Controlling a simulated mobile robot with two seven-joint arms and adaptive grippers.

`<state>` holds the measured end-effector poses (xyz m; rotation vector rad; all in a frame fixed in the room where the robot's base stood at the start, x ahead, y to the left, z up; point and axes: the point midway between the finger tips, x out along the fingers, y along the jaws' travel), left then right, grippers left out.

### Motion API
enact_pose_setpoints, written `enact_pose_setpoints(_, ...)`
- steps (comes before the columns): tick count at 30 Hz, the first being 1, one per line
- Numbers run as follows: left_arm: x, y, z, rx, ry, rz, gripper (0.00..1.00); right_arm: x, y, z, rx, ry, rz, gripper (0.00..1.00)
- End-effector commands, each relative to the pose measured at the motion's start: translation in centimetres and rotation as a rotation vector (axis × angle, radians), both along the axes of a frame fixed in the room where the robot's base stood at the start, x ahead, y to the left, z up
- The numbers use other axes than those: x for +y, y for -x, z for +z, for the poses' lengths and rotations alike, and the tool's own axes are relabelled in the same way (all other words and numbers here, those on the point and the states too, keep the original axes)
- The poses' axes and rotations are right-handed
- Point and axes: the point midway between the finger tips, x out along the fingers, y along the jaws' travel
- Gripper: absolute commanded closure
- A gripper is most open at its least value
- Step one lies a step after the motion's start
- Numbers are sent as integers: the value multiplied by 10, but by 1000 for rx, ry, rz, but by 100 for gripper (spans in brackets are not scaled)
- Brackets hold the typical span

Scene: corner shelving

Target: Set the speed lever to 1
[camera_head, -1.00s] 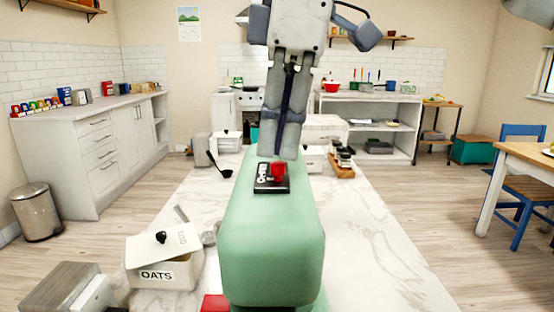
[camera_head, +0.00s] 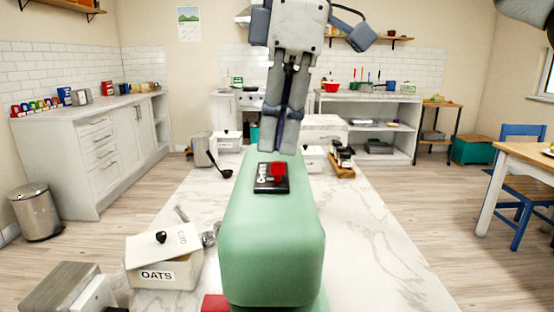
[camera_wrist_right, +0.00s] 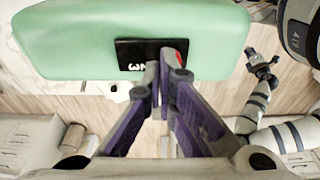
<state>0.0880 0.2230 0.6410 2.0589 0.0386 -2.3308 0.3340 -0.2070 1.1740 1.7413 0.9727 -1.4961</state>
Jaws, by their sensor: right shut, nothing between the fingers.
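A green rounded machine (camera_head: 275,245) stands on the marble counter, its top toward me. On its top is a black panel (camera_head: 262,186) with white marks that are too small to read surely. A red lever knob (camera_head: 279,171) sits at the right side of the panel. My right gripper (camera_head: 280,152) is shut and empty, just beyond and above the knob, apart from it in the head view. In the right wrist view its fingertips (camera_wrist_right: 160,70) overlap the panel edge and partly hide the red knob (camera_wrist_right: 181,48). My left gripper (camera_wrist_right: 262,66) shows only in the right wrist view, apart from the machine, with fingers spread.
A white OATS box (camera_head: 165,262) with a tilted lid stands left of the machine. A grey metal appliance (camera_head: 62,288) is at the front left. A black ladle (camera_head: 222,170) and a wooden tray (camera_head: 342,168) lie farther back. The counter's right side (camera_head: 380,250) is clear.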

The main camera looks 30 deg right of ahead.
Motion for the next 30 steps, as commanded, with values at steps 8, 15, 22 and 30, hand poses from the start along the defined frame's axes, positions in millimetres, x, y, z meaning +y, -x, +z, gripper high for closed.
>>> enact_pose_setpoints(8, 0, 0, 0, 0, 0, 0, 100, -1, -2, 0, 0, 1, 1, 100)
enact_pose_setpoints(15, 0, 0, 0, 0, 0, 0, 100, -1, -1, 0, 0, 0, 1, 100)
enact_pose_setpoints(22, 0, 0, 0, 0, 0, 0, 100, 3, 4, 0, 0, 0, 1, 100)
enact_pose_setpoints(30, 0, 0, 0, 0, 0, 0, 100, 3, 5, 17, -2, 1, -1, 100)
